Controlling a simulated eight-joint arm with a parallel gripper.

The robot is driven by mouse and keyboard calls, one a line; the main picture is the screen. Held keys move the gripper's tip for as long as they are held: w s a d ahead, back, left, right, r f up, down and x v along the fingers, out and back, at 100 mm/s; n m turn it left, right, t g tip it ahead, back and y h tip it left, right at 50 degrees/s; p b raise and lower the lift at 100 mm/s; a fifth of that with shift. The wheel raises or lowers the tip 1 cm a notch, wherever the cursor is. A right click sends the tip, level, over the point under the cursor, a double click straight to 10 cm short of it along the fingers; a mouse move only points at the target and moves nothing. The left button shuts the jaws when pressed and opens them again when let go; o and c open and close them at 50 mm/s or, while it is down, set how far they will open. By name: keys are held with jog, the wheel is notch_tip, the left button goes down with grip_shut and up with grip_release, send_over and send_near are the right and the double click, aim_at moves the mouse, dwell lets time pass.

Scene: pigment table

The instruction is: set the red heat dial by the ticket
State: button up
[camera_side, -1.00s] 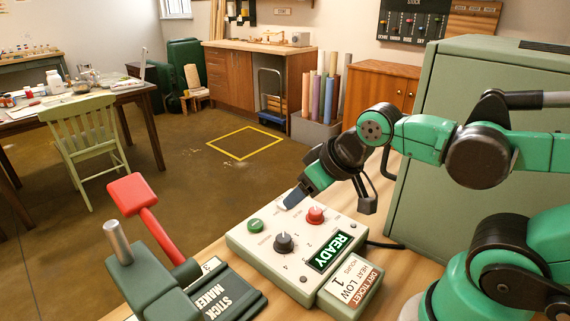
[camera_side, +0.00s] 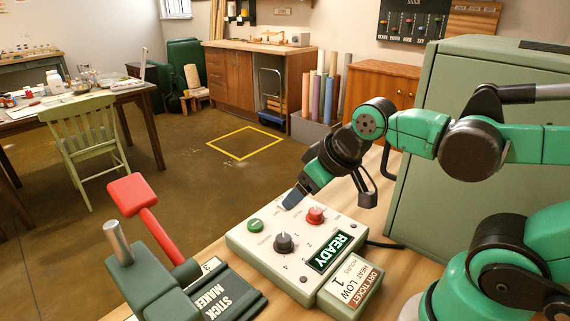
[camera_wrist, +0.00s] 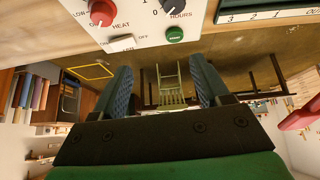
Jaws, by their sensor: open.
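The red heat dial (camera_side: 316,215) sits on the far right part of the pale control box (camera_side: 262,254). It also shows at the top left of the wrist view (camera_wrist: 102,12), with LOW and HEAT printed by it. I cannot tell its exact setting. The ticket (camera_side: 350,287) stands at the box's right front and reads heat LOW, hours 1. My gripper (camera_side: 295,200) is over the back edge of the box, left of the red dial and apart from it. In the wrist view its two fingers (camera_wrist: 163,88) are spread, with nothing between them.
A lit READY display (camera_side: 329,252) faces front. The stick maker (camera_side: 225,297) with a red lever (camera_side: 145,215) stands left. A green cabinet (camera_side: 440,140) stands behind right.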

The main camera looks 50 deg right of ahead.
aim_at(316, 210)
jog(key=w+d+f+n+g, duration=0.1)
jog(key=d+g, duration=0.1)
jog(key=d+f+n+g, duration=0.1)
jog(key=d+n+g, duration=0.1)
jog(key=w+d+f+n+g, duration=0.1)
jog(key=d+g, duration=0.1)
jog(key=d, duration=0.1)
jog(key=shift+w+f, duration=0.1)
jog(key=shift+w, duration=0.25)
jog(key=shift+d+f+n+g+y, duration=0.3)
jog(key=shift+f+n+g, duration=0.1)
jog(key=shift+n, duration=0.1)
jog(key=shift+a+f, duration=0.1)
jog(key=shift+f, duration=2.6)
grip_shut()
